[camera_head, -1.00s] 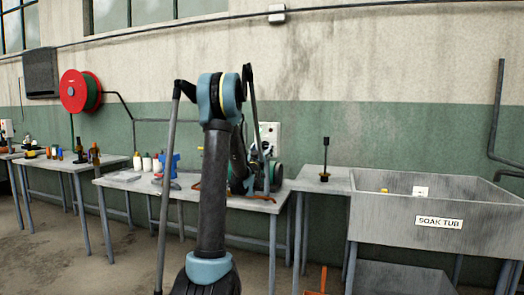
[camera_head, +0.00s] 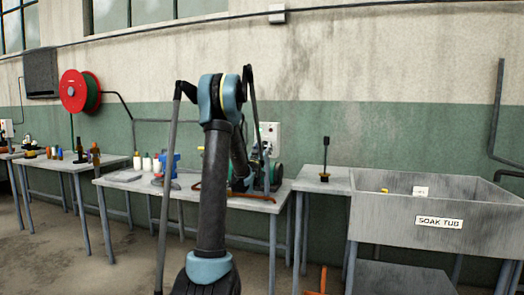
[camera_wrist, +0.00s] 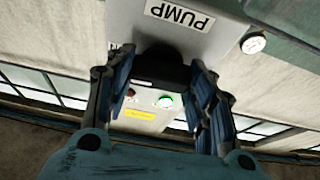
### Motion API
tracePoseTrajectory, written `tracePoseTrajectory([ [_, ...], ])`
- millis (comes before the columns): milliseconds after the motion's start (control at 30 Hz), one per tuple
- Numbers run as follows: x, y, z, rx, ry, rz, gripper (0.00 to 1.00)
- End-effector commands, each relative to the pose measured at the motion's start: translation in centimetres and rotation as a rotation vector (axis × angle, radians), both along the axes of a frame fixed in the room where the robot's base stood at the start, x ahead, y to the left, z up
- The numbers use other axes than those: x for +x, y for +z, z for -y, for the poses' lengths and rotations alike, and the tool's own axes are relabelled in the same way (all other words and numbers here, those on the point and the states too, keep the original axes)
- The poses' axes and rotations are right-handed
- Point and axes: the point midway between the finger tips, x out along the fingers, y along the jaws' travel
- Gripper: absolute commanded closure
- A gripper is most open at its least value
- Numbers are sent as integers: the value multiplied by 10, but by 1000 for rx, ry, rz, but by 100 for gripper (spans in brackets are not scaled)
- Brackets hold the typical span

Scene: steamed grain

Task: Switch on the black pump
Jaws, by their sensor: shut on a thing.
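In the wrist view a grey box (camera_wrist: 200,38) carries an upside-down PUMP label (camera_wrist: 179,15). A black knob (camera_wrist: 160,68) sticks out of it between my fingers. My gripper (camera_wrist: 163,75) is shut on this knob, one blue-black finger on each side. In the head view the pale control box (camera_head: 270,131) is on the wall above the middle bench. My gripper (camera_head: 266,150) is at its lower part, small and partly hidden by my arm.
The middle bench (camera_head: 245,199) holds white bottles (camera_head: 146,163), a blue spray bottle (camera_head: 170,166) and an orange-brown tool (camera_head: 196,186). A soak tub (camera_head: 410,212) stands to the right. A round gauge (camera_wrist: 253,43) is at the box's side. Open floor lies in front.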

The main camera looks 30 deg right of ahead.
Motion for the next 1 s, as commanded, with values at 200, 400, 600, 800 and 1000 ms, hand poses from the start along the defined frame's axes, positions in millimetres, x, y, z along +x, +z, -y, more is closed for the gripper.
tracePoseTrajectory([
  [200,1,0,-1,43,1,51,74],
  [400,1,0,-1,46,2,52,74],
  [600,1,0,-1,46,2,52,30],
  [800,1,0,-1,45,1,53,30],
  [1000,-1,-2,-3,45,0,53,30],
])
